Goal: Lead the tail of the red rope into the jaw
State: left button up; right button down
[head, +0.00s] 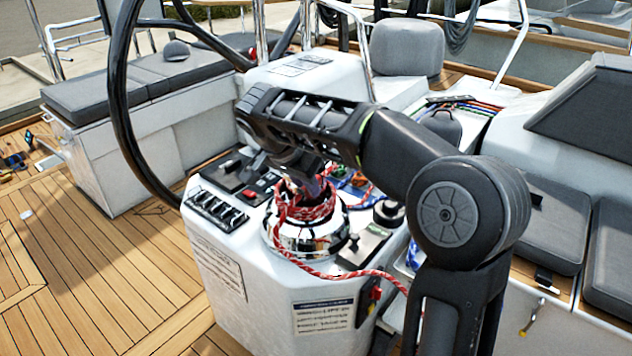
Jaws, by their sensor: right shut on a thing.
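The red rope (308,211), flecked with white, is wound around the upper part of the chrome winch (308,241). One length of it runs from the winch's lower left along the front and off to the right, behind my arm. My right gripper (300,186) points down just above the winch top and is shut on the red rope; its fingertips are partly hidden. The jaw at the top of the winch is hidden by the rope and the gripper, so I cannot tell whether rope lies in it. My left gripper is out of view.
The winch stands on a white console with a row of black switches (216,209) at left. A black steering wheel (121,100) rises behind it at left. A small black knob (389,211) stands right of the winch. The teak deck at left is mostly clear.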

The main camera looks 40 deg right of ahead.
dwell(0.3)
jog(key=a+m+p, duration=0.1)
jog(key=w+a+m+g+p, duration=0.1)
jog(key=p, duration=0.1)
jog(key=shift+w+m, duration=0.3)
jog(key=shift+m, duration=0.1)
